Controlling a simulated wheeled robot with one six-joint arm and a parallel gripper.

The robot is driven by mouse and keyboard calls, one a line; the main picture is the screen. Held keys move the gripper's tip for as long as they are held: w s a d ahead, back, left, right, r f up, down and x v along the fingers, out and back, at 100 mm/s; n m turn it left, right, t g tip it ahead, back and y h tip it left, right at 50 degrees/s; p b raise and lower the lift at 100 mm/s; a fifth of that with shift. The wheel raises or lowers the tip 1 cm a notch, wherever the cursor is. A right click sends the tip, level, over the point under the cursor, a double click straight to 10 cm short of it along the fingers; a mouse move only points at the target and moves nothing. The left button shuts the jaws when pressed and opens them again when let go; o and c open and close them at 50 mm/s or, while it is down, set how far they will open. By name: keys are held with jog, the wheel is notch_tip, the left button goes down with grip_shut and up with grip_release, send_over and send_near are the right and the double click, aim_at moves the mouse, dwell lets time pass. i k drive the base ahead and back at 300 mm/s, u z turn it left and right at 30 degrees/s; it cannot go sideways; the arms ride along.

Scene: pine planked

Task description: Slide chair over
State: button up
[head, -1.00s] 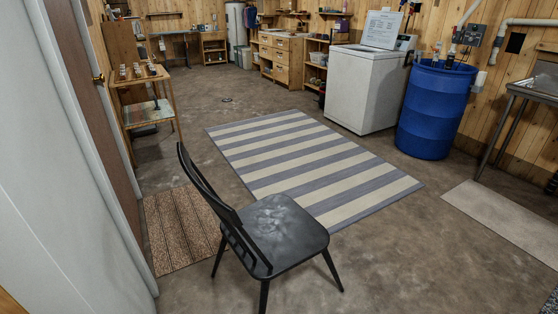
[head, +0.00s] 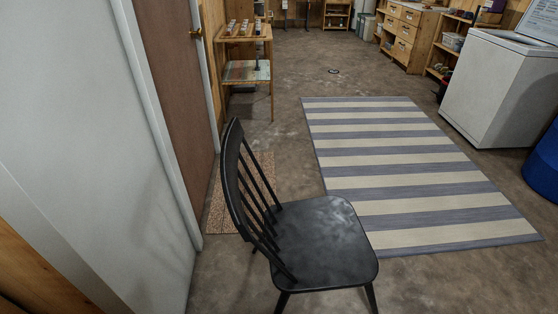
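A black wooden chair (head: 322,243) with a spindle back stands upright on the concrete floor in the lower middle of the head view. Its back is on the left, and its seat extends to the right. The ends of its front legs run out of the bottom of the picture. The seat overlaps the near left corner of the striped rug in the picture; I cannot tell whether any leg touches the rug. My gripper is not in view.
A striped rug (head: 400,158) lies beyond the chair. A brown mat (head: 222,208) lies behind the chair by the brown door (head: 178,75). A white wall (head: 75,120) closes the left. A white washer (head: 497,88) and blue barrel (head: 545,165) stand right. Bare floor lies lower right.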

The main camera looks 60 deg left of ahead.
aim_at(319, 243)
jog(key=u, duration=0.4)
jog(key=i, duration=0.6)
jog(key=u, duration=1.35)
jog(key=i, duration=0.6)
jog(key=u, duration=0.55)
